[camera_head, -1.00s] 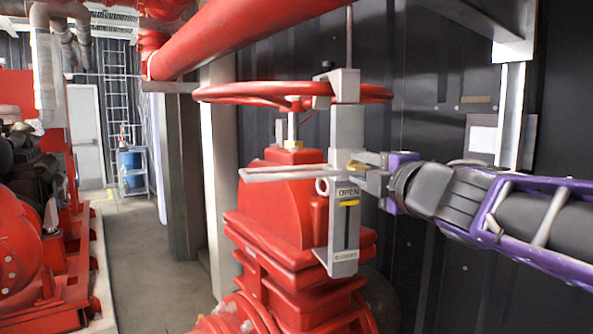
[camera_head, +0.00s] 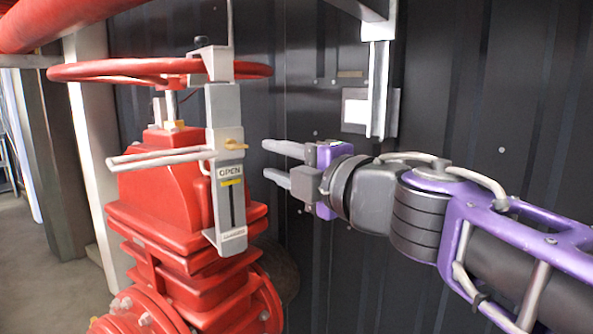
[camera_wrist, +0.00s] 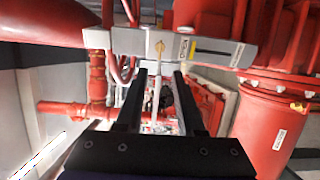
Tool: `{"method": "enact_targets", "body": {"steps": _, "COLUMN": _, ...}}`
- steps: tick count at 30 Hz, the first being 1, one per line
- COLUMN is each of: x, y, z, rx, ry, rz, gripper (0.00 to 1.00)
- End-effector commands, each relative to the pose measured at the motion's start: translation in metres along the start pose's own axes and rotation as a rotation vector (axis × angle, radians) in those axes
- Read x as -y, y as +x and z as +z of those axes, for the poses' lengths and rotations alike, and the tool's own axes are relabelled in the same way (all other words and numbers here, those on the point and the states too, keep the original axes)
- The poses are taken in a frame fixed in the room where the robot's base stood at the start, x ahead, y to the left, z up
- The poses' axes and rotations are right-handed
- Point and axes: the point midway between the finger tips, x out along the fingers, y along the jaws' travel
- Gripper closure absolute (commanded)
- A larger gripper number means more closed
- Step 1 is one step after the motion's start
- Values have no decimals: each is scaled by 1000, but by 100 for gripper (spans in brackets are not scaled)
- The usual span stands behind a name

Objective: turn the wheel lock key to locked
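The wheel lock is a grey upright bracket (camera_head: 223,110) hung on the rim of a red handwheel (camera_head: 130,69). A small brass key (camera_head: 235,144) sticks out of its face, just above the "OPEN" label (camera_head: 230,170). The key also shows in the wrist view (camera_wrist: 160,47), just beyond the fingertips and roughly centred between them. My gripper (camera_head: 267,160) is open and empty, to the right of the bracket and apart from it. Its two dark fingers (camera_wrist: 160,74) point at the lock in the wrist view. I cannot tell whether the key is at locked.
A light grey bar (camera_head: 160,158) juts left from the bracket. The red valve body (camera_head: 165,190) stands below the wheel. A dark ribbed wall (camera_head: 480,90) runs behind my arm, with a metal post (camera_head: 378,90) on it. Open floor (camera_head: 50,250) lies at left.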

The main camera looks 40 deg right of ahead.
Motion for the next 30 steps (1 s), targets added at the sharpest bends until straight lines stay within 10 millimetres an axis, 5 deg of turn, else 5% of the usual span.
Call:
{"method": "enact_targets", "body": {"steps": 12, "x": 0, "y": -52, "z": 0, "rx": 1, "ry": 0, "rz": 2, "gripper": 62}}
{"method": "enact_targets", "body": {"steps": 30, "x": 0, "y": -58, "z": 0, "rx": -1, "ry": 0, "rz": 0, "gripper": 62}}
